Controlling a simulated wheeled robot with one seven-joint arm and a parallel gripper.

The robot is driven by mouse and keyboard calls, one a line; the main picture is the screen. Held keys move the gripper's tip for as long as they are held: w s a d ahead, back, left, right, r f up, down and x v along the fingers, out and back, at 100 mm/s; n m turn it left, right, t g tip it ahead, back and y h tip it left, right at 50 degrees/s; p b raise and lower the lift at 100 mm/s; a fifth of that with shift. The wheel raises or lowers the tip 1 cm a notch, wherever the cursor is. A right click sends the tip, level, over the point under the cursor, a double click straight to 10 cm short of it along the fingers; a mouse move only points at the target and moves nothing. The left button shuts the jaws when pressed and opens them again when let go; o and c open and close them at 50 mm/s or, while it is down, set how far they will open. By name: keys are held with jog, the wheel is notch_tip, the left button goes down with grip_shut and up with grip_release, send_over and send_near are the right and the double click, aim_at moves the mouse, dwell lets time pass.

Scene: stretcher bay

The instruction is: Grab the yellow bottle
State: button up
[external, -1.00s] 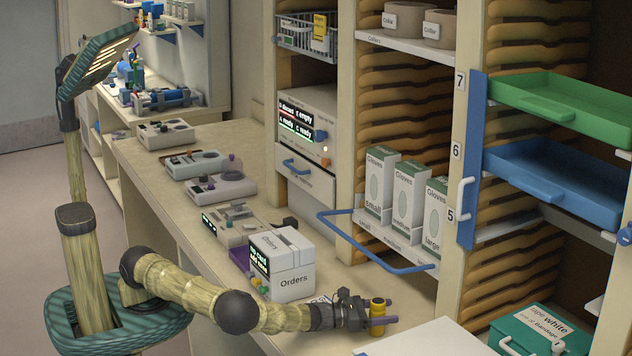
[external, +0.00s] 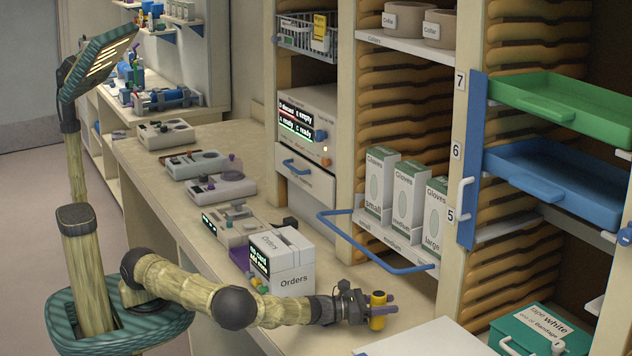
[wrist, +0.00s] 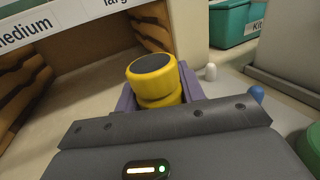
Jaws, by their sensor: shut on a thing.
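The yellow bottle (external: 377,299) is upright between the fingers of my gripper (external: 380,311) at the front right of the counter. In the wrist view the bottle (wrist: 155,80) has a dark round top and stands between the two purple fingers of my gripper (wrist: 160,92). The fingers are shut on it. Its lower part is hidden by the gripper in the wrist view. In the external view the bottle appears slightly above the counter.
The white Orders box (external: 283,265) stands left of my gripper. A blue handle bar (external: 375,262) juts out below the glove boxes (external: 408,195). A white panel (external: 425,340) lies to the right. A green case (external: 540,332) stands at the lower right.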

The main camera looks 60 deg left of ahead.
jog(key=r+p+v, duration=0.1)
jog(key=p+v, duration=0.3)
jog(key=v, duration=1.4)
jog(key=shift+r, duration=0.15)
